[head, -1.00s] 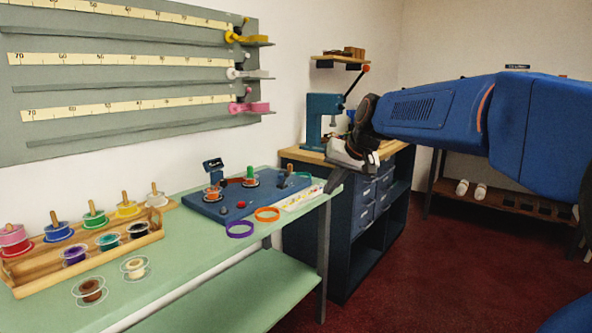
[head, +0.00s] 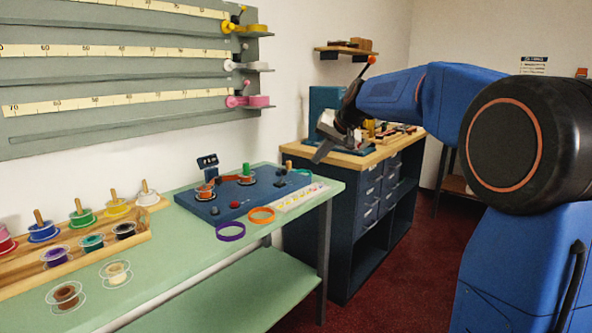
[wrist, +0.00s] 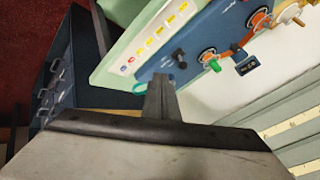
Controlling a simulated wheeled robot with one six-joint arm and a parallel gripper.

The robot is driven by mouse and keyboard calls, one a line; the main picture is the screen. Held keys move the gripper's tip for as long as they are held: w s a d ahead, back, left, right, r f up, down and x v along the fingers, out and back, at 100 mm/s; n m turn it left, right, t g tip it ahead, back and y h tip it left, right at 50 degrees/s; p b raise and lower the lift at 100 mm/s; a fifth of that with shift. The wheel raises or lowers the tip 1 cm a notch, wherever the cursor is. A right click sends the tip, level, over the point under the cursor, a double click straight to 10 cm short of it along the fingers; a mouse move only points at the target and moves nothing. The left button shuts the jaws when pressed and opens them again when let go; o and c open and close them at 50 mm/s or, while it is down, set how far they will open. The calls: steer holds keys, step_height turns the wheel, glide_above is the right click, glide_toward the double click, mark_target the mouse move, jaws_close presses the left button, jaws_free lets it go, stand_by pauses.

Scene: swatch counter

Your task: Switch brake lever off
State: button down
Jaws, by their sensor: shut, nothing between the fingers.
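The blue winding device (head: 225,207) lies on the green counter. At its right end is a small dark lever (head: 281,171), which may be the brake lever; its setting is too small to read. The wrist view shows this dark lever (wrist: 179,57) on the blue board (wrist: 205,38), just beyond my fingertips. My gripper (head: 321,151) is shut and empty, in the air above and behind the device's right end, apart from it. Its fingers (wrist: 160,88) also show closed together in the wrist view.
A wooden spool rack (head: 75,255) and loose spools stand at the counter's left. Purple and orange rings (head: 230,231) lie at its front edge. A dark cabinet (head: 345,230) with a press and red-knobbed lever (head: 371,60) stands behind. Wall rails (head: 130,75) hang above.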

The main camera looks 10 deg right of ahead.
mark_target(282, 177)
steer(key=x, duration=0.9)
steer(key=shift+w+f, duration=0.15)
steer(key=shift+f, duration=0.1)
steer(key=shift+w+a+r, duration=0.1)
steer(key=shift+w+a, duration=0.25)
steer(key=shift+a, duration=0.3)
steer(key=shift+w+a+r, duration=0.1)
steer(key=shift+w+a, duration=0.2)
steer(key=shift+a, duration=0.35)
steer(key=shift+w+a, duration=0.35)
steer(key=shift+a, duration=0.25)
steer(key=shift+w+r, duration=0.1)
